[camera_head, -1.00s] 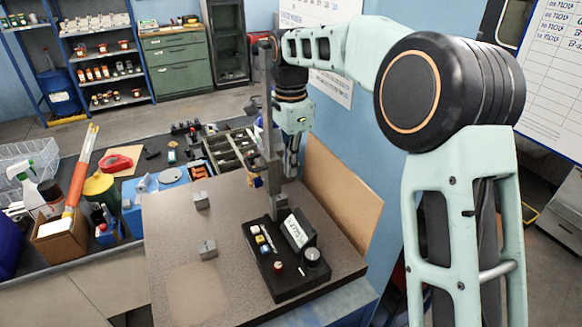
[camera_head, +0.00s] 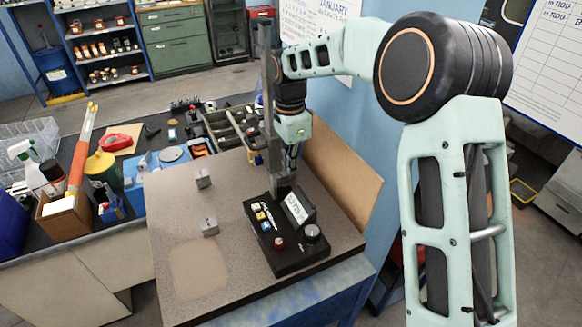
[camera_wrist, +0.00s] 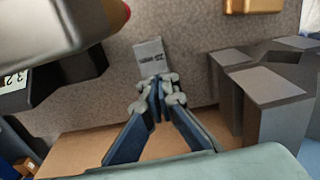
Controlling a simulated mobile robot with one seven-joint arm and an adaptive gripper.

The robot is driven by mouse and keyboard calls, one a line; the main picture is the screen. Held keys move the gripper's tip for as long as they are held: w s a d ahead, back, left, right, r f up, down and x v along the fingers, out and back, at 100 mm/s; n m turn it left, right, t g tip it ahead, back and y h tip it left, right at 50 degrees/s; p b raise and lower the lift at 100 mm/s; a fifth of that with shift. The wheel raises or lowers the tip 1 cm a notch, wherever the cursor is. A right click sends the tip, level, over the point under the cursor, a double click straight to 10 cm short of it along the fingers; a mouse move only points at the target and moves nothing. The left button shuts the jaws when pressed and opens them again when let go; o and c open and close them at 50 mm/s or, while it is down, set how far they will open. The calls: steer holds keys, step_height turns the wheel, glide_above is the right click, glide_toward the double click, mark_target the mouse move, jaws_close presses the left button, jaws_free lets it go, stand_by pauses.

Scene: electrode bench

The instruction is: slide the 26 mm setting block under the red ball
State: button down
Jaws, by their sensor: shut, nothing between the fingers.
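In the wrist view, a small grey setting block (camera_wrist: 150,53) with a printed label lies on the speckled plate; the label is too small to read surely. My gripper (camera_wrist: 156,84) is shut and empty. Its fingertips are right at the block's near end; I cannot tell whether they touch. A red tip (camera_wrist: 125,9), likely the red ball, shows at the top edge, left of the block and on the end of a blurred grey rod. The block is not visibly under it. In the head view, the upright column and the black unit largely hide my fingers and the block.
The black display unit (camera_head: 290,236) and the tall grey column (camera_head: 267,110) stand on the granite plate (camera_head: 200,280). Two grey blocks (camera_head: 203,178) (camera_head: 209,227) lie left of them. A dark stepped block (camera_wrist: 265,100) stands close right of my fingers. The plate's front left is clear.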

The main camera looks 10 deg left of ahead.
steer(key=shift+s+a+f, duration=0.1)
steer(key=shift+s+a, duration=0.5)
steer(key=shift+a, duration=0.2)
steer(key=shift+s+a+b, duration=0.15)
steer(key=shift+b, duration=0.15)
steer(key=shift+r, duration=0.2)
